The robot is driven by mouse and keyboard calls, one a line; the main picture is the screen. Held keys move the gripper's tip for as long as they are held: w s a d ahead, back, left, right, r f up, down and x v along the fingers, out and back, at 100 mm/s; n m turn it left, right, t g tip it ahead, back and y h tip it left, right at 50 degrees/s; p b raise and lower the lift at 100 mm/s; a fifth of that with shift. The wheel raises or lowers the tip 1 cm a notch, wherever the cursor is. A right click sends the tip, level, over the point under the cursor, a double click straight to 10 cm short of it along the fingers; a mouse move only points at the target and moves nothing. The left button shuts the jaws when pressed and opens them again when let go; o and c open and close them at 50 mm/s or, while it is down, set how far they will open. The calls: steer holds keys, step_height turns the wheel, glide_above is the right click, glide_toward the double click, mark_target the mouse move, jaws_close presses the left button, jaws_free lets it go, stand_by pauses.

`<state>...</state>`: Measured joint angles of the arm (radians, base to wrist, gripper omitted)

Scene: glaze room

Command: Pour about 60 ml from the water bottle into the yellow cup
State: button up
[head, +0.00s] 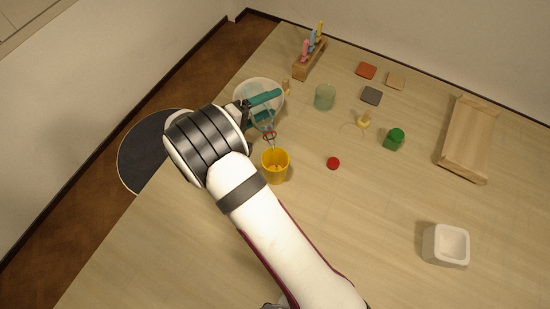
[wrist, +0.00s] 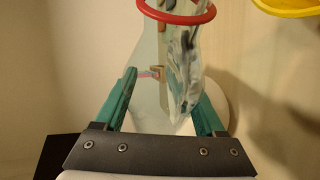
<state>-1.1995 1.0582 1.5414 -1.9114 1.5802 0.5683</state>
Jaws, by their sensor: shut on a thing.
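My gripper (head: 266,108) has teal fingers and is shut on the clear water bottle (head: 268,127), left of the table's middle. The bottle is tilted, with its red-ringed neck pointing down towards the yellow cup (head: 275,167). The cup stands upright on the table, and the bottle's mouth is close to its far rim. I cannot tell if water is running or how full the cup is. In the wrist view the bottle (wrist: 150,62) lies between both fingers, its red neck ring (wrist: 178,18) at the top. Part of the cup (wrist: 290,8) shows at the top right.
A white bowl (head: 240,88) is behind my gripper, partly hidden. A red cap (head: 333,163) lies right of the cup. A green glass (head: 324,97), a green block (head: 394,139), a wooden tray (head: 468,138) and a white dish (head: 432,245) stand farther right. The near right table is largely clear.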

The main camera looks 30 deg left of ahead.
steer(key=shift+w+f+n+g+h, duration=0.1)
steer(key=shift+f+n+g+h, duration=0.2)
steer(key=shift+n+g, duration=0.2)
steer(key=shift+r+n, duration=0.35)
steer(key=shift+n, duration=0.05)
stand_by(1.2)
